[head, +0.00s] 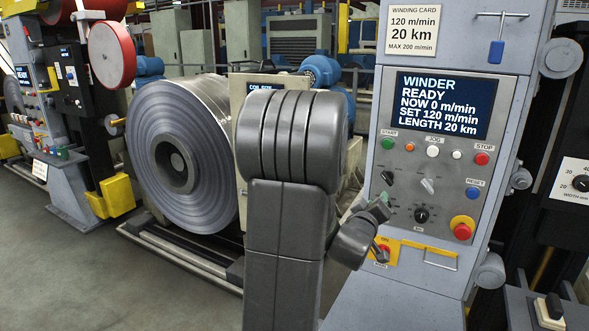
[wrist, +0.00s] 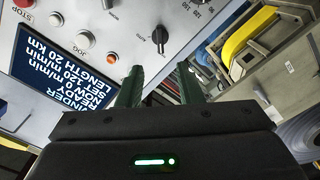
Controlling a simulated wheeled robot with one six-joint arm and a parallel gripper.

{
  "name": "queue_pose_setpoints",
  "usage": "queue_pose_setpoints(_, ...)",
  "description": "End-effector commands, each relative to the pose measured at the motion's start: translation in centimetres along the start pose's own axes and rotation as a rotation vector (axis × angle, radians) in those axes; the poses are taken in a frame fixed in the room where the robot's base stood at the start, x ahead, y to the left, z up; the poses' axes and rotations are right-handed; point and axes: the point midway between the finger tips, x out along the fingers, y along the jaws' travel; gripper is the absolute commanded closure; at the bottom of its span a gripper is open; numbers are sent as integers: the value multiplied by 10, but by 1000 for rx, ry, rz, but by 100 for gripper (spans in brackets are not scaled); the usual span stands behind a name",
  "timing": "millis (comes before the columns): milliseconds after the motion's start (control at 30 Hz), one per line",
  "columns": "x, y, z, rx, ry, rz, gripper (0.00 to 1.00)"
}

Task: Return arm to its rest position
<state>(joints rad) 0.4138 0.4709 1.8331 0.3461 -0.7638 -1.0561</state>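My gripper (wrist: 159,84) shows in the wrist view with its two dark green fingers apart and nothing between them. In the head view my gripper (head: 381,205) is small, partly behind my grey arm, and in front of the lower left of the winder control panel (head: 403,231). I cannot tell whether it touches the panel. My arm stands upright in the middle of the head view, bent over at the top. The winder screen (head: 446,104) reads READY, NOW 0 m/min, SET 120 m/min, LENGTH 20 km. The screen also shows upside down in the wrist view (wrist: 62,80).
Knobs, buttons and a red emergency stop (head: 462,228) are close to my gripper. A yellow-framed switch (head: 383,252) lies just below it. A large steel coil (head: 176,150) stands left of my arm. Open grey floor (head: 70,270) lies at the lower left.

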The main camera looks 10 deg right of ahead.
Motion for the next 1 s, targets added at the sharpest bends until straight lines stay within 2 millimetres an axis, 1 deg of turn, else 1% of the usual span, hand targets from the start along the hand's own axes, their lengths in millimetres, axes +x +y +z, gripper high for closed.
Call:
queue_pose_setpoints(167,16,0,0,0,-1,0,67)
queue_pose_setpoints(267,32,1,0,0,-1,0,67)
queue_pose_setpoints(600,97,1,-1,1,-1,0,67)
queue_pose_setpoints(700,112,1,0,1,-1,1,67)
queue_pose_setpoints(833,127,1,0,1,-1,1,67)
queue_pose_setpoints(1000,137,1,0,1,0,1,67)
